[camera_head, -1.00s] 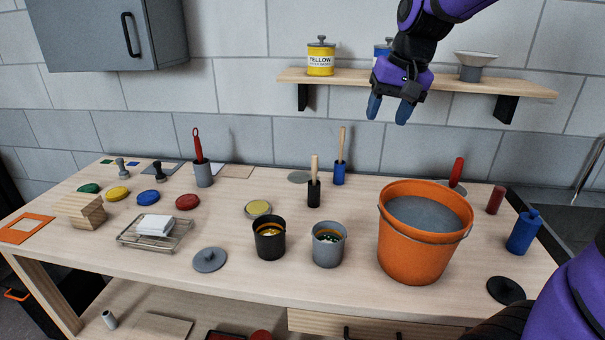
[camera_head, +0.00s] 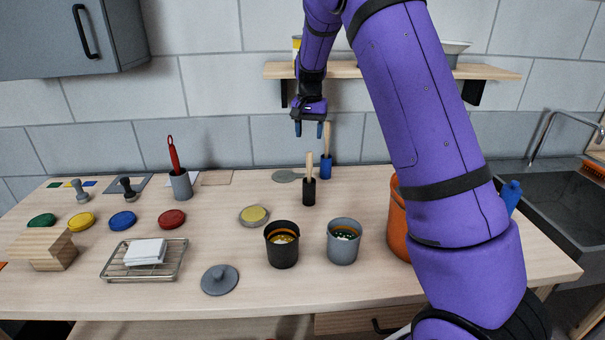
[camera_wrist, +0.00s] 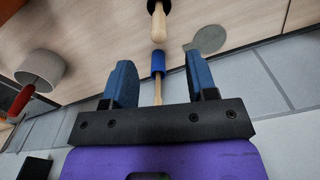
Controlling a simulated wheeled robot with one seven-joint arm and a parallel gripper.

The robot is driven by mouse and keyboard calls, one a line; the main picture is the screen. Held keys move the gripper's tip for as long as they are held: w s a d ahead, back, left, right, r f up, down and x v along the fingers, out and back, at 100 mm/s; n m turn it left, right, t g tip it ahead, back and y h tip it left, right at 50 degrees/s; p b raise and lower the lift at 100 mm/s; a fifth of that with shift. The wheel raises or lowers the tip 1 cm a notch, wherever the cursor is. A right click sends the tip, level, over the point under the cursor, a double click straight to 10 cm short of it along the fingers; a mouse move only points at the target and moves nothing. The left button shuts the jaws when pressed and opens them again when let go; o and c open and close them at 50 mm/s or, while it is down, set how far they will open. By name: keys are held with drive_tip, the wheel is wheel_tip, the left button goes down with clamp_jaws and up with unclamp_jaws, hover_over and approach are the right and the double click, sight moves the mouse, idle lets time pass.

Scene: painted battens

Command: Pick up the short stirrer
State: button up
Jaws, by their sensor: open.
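Two upright sticks with pale wooden handles stand near the back of the bench. One (camera_head: 309,165) is in a black holder (camera_head: 309,192), nearer the front; its handle looks the shorter. The other (camera_head: 327,138) is in a blue holder (camera_head: 326,168), just behind and right. My gripper (camera_head: 309,129) is open and empty, pointing down above the black holder's stick, its right finger beside the blue holder's handle top. In the wrist view, the blue holder (camera_wrist: 158,62) and its handle show between the fingers, and the black holder's handle (camera_wrist: 159,25) lies beyond.
A grey cup with a red-handled tool (camera_head: 180,185) stands to the left. A black pot (camera_head: 282,250) and a grey pot (camera_head: 343,247) stand in front. An orange bucket (camera_head: 398,225) is partly hidden by my arm. A shelf (camera_head: 350,70) hangs behind.

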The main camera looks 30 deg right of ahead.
hover_over(309, 170)
drive_tip(key=f, duration=0.3)
drive_tip(key=w+f, duration=0.1)
drive_tip(key=f, duration=0.1)
drive_tip(key=shift+d+f, duration=0.1)
drive_tip(key=shift+f, duration=0.25)
drive_tip(key=shift+d+f, duration=0.2)
drive_tip(key=shift+f, duration=2.45)
drive_tip(key=shift+s, duration=0.1)
clamp_jaws()
